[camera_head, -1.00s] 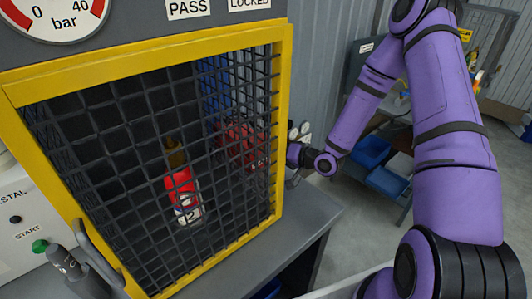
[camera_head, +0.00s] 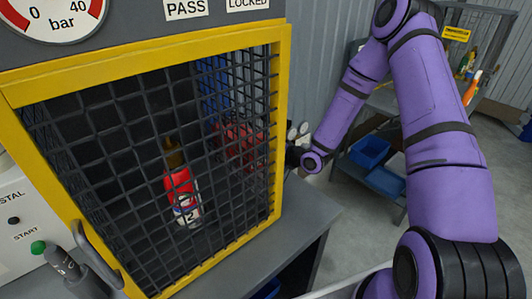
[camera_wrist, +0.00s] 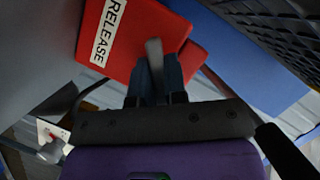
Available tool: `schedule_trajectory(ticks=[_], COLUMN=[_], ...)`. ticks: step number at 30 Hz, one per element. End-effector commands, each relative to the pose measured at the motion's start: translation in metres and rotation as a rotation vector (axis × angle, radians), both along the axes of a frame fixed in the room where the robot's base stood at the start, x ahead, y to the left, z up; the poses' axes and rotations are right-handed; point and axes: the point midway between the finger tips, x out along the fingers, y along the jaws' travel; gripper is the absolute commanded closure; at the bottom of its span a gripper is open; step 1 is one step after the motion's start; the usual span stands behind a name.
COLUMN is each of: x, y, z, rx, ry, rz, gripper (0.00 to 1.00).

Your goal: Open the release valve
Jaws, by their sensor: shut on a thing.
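The red release valve body (camera_wrist: 135,35) with a white "RELEASE" label (camera_wrist: 107,31) fills the upper middle of the wrist view. A grey lever (camera_wrist: 154,52) stands out in front of it. My gripper (camera_wrist: 156,78) is shut on this lever, its dark fingers on either side of the lever's near end. In the head view, red parts (camera_head: 240,146) show dimly through the mesh at the cage's right side; my gripper is hidden there behind the cage's right edge. I cannot tell the lever's full shape or how far it is turned.
A dark mesh (camera_wrist: 285,35) lies close at upper right in the wrist view. A shelf with blue bins (camera_head: 370,152) stands behind my arm. Grey floor is open at right.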

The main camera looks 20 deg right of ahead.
Motion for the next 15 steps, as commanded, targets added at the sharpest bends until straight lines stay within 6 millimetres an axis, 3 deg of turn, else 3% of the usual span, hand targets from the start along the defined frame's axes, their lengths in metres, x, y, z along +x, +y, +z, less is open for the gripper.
schedule_trajectory(ticks=[15], x=[-0.0005], y=[0.0012], z=[0.0011], rx=[-0.298], ry=[-0.123], rz=[0.001], gripper=[1.0])
